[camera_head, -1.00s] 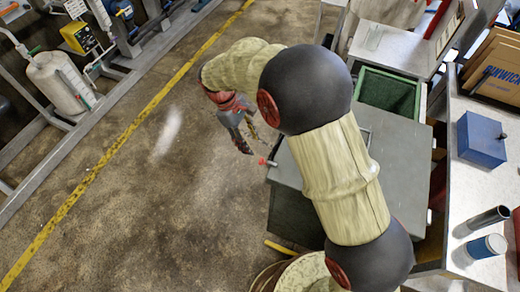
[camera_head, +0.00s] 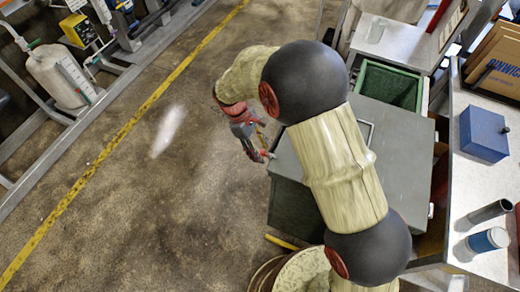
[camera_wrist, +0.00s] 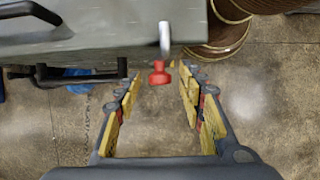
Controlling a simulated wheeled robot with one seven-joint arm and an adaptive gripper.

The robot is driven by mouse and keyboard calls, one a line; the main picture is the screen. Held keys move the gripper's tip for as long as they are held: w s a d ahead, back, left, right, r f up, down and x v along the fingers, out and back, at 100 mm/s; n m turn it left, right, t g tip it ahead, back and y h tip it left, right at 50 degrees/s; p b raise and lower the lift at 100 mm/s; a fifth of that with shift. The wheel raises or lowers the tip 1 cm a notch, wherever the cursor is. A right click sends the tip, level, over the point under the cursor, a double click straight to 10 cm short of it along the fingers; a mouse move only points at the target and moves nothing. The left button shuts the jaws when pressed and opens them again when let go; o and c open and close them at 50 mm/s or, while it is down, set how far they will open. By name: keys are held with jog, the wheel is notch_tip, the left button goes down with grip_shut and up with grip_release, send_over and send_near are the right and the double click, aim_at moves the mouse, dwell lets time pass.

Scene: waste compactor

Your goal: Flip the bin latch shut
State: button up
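The grey bin (camera_head: 405,135) with a flat lid stands right of my gripper (camera_head: 262,157) in the head view, partly hidden by my arm. In the wrist view the bin's edge (camera_wrist: 75,42) runs across the upper left. The latch (camera_wrist: 160,74) is a short metal pin with a red knob, sticking out from that edge. My gripper (camera_wrist: 159,82) is open, its yellow-padded fingers on either side of the knob in the picture. I see no clear contact, and the depth between fingertips and knob is hard to tell. In the head view my gripper hides the latch.
An open green-lined bin (camera_head: 390,86) stands behind the grey one. A workbench (camera_head: 480,190) with a blue box (camera_head: 483,135) and cylinders is at right. A brown round object (camera_wrist: 220,35) lies near the bin in the wrist view. The floor at left (camera_head: 150,190) is clear.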

jog(key=shift+c, duration=0.9)
jog(key=c, duration=0.7)
grip_shut()
